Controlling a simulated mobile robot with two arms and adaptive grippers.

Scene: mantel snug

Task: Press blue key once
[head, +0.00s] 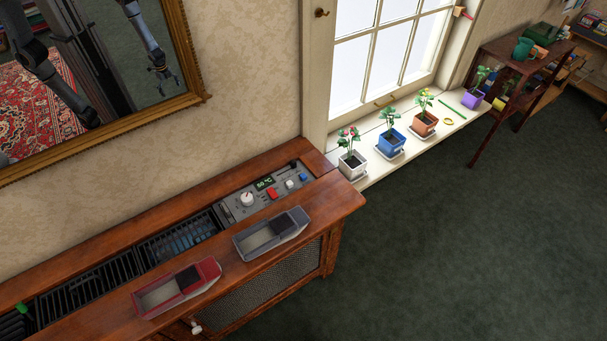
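The blue key (303,177) is a small block at the right end of a grey control panel (259,206) set into the top of a wooden cabinet. A small white key (289,184) and a larger red key (272,193) sit to its left. A white dial (247,199) is at the panel's left, and a lit display (265,183) above the keys seems to read 50 °C. Nothing covers the blue key. Neither gripper shows directly; parts of my arms appear only as reflections in the gold-framed mirror (196,75).
A black grille (108,273) runs left of the panel. Several potted plants stand on the white windowsill (455,123) at right. The green floor (440,240) is open.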

